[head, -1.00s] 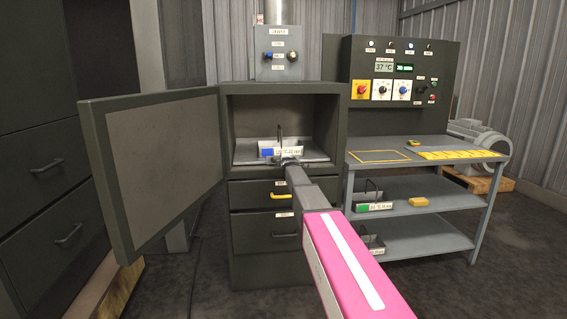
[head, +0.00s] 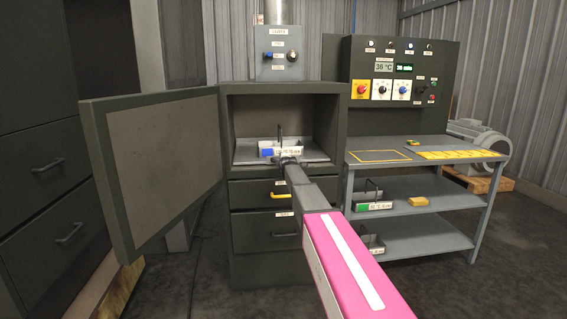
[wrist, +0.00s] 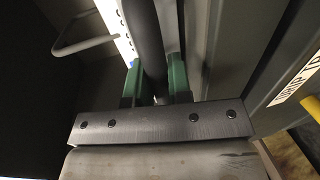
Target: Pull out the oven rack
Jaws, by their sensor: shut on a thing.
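The oven (head: 340,115) stands open in the head view, its door (head: 160,165) swung out to the left. The grey rack (head: 318,155) lies inside at the chamber's lower front. A tray with a white and blue label (head: 290,152) and an upright dark handle sits on it. My gripper (head: 286,161) is at the rack's front edge. In the wrist view my green fingers (wrist: 155,82) are shut on a dark round bar (wrist: 146,35), which looks like the rack's front handle. My arm hides part of the oven front in the head view.
Below the chamber is a drawer with a yellow handle (head: 281,195), and another drawer under it. A shelved bench (head: 420,150) with a control panel (head: 405,70) stands to the right. Dark cabinets (head: 45,120) stand at the left.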

